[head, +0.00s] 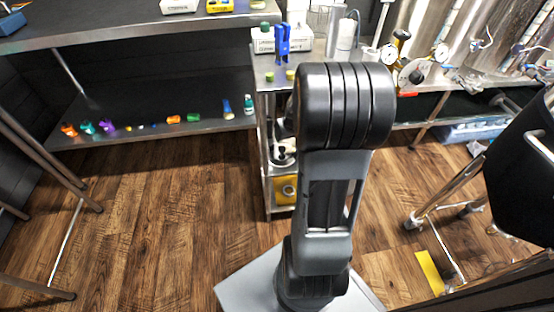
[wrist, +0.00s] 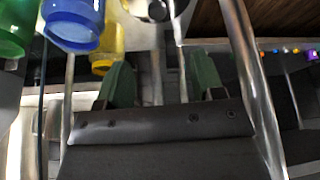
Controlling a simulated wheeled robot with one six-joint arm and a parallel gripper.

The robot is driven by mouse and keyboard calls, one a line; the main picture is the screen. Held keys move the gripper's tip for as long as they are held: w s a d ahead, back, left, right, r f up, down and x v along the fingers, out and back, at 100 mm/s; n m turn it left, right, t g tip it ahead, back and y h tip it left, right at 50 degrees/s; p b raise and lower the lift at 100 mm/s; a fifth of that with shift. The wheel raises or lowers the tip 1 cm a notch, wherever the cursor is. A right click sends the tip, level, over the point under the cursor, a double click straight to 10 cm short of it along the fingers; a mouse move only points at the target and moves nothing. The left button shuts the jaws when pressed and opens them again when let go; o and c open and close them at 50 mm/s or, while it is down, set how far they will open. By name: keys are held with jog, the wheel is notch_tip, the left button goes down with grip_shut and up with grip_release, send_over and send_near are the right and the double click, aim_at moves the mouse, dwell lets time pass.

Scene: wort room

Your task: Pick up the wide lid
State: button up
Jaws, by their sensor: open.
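I cannot pick out the wide lid with certainty in either view. In the head view, two small lid-like pieces, one green (head: 269,76) and one yellow (head: 290,75), lie on top of the metal cart (head: 262,92). My gripper (wrist: 160,78) shows in the wrist view with its two green fingers apart and nothing clear between them. My own arm hides the gripper and part of the cart in the head view. A blue container (wrist: 73,22) and a yellow one (wrist: 104,55) show in the wrist view, left of and above the fingers.
A blue rack-like object (head: 283,42) and a white box (head: 265,40) stand at the cart's back. Several small coloured things lie on the low dark shelf (head: 215,124) at left. Gauges (head: 389,54) and steel vessels are at right. Wood floor (head: 150,200) is clear at left.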

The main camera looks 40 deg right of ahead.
aim_at(282, 148)
jog(key=b+x, duration=0.2)
jog(key=x, duration=0.3)
jog(key=b+x, duration=0.2)
jog(key=x, duration=0.3)
jog(key=b+x, duration=0.2)
jog(key=x, duration=0.3)
jog(key=shift+w+d, duration=0.15)
jog(key=shift+d, duration=0.15)
grip_shut()
